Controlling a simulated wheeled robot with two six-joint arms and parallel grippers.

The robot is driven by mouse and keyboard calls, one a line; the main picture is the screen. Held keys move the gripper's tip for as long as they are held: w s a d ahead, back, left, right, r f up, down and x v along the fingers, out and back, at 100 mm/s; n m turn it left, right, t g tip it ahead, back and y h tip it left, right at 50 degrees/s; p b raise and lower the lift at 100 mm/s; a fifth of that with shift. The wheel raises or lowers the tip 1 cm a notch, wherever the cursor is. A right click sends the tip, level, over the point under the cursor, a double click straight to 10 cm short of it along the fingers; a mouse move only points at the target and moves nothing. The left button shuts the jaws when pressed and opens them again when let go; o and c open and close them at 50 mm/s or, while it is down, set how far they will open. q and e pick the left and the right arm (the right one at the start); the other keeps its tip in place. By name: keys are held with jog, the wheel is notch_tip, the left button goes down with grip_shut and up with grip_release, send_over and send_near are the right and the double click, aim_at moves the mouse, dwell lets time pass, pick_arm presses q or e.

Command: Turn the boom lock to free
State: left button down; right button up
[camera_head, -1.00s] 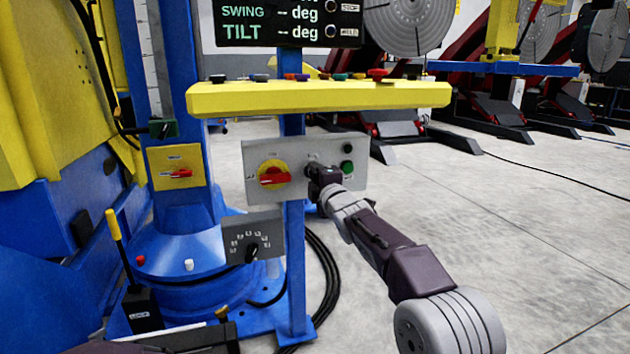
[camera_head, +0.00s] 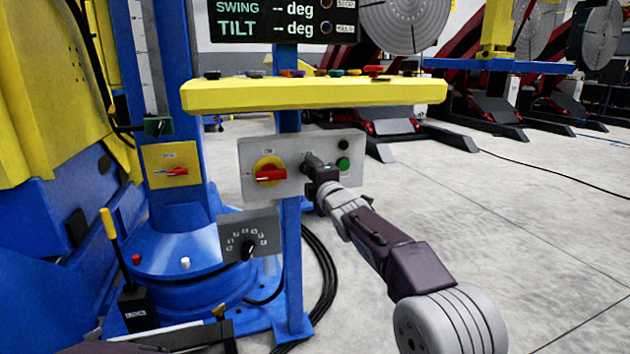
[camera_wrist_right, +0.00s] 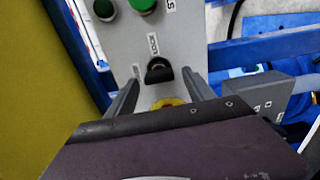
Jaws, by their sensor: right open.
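A grey control panel (camera_head: 290,190) stands on a blue post. It carries a red rotary handle on a yellow disc (camera_head: 269,171) and a small black knob (camera_wrist_right: 158,70), with a label beside the knob that looks like "LOCK". My right gripper (camera_head: 311,160) is at this knob and hides most of it in the head view. In the right wrist view the two fingers (camera_wrist_right: 160,82) are apart, one on each side, with the knob between and slightly beyond the tips; contact cannot be told.
A green button (camera_head: 343,164) and a black button (camera_head: 343,145) sit right of the gripper. A yellow shelf (camera_head: 315,95) overhangs the panel. A lower dial box (camera_head: 249,236) and a red handle on a yellow plate (camera_head: 174,171) are at left.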

jog(key=v, duration=0.8)
jog(key=shift+s, duration=0.2)
